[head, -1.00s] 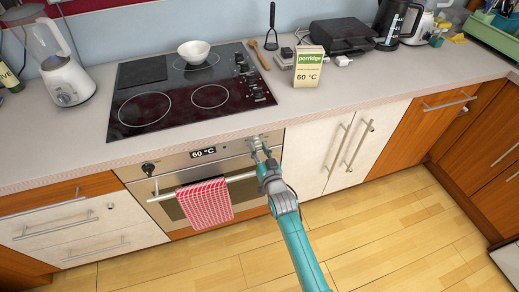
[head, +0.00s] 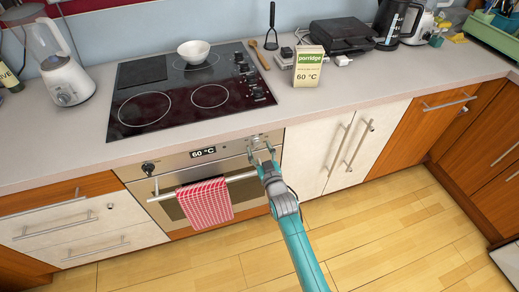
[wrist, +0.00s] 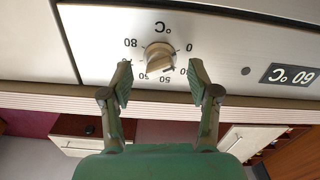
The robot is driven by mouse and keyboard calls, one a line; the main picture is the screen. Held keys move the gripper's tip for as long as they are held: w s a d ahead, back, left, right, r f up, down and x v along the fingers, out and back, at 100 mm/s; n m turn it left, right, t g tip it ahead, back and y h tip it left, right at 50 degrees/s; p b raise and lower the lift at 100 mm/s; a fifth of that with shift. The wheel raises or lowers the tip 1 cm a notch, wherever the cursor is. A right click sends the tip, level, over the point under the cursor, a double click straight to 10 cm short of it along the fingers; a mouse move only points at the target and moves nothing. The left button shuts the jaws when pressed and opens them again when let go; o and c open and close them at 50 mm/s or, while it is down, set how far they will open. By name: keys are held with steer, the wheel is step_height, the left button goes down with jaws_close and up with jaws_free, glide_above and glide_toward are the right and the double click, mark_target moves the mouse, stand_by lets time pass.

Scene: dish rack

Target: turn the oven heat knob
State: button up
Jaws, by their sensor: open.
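The oven heat knob (wrist: 160,54) is a round, light metallic knob on the oven's steel front panel. Its dial is marked in °C and appears upside down in the wrist view. In the head view the knob (head: 256,140) is small, at the panel's right end. The oven display (head: 203,152) reads 60 °C; it also shows in the wrist view (wrist: 291,75). My gripper (head: 262,151) is open and empty just in front of the knob. In the wrist view its fingertips (wrist: 160,74) lie on both sides of the knob, apart from it.
A red checked towel (head: 204,203) hangs on the oven handle (head: 243,176), left of my gripper. Another black knob (head: 149,169) is at the panel's left. A porridge box (head: 308,66) marked 60 °C stands on the counter (head: 400,82). The floor in front is clear.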

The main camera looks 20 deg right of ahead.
steer(key=shift+s, duration=0.7)
steer(key=shift+s, duration=3)
steer(key=s+f+g, duration=0.1)
steer(key=s+f, duration=0.1)
steer(key=s, duration=1)
steer(key=s+f, duration=0.2)
steer(key=s, duration=1)
steer(key=s+r+g, duration=0.1)
steer(key=s+r, duration=0.4)
steer(key=s, duration=0.6)
steer(key=s+r+m+g, duration=0.1)
steer(key=s+r, duration=0.5)
steer(key=s, duration=0.4)
steer(key=shift+s+r, duration=0.15)
steer(key=shift+s, duration=0.25)
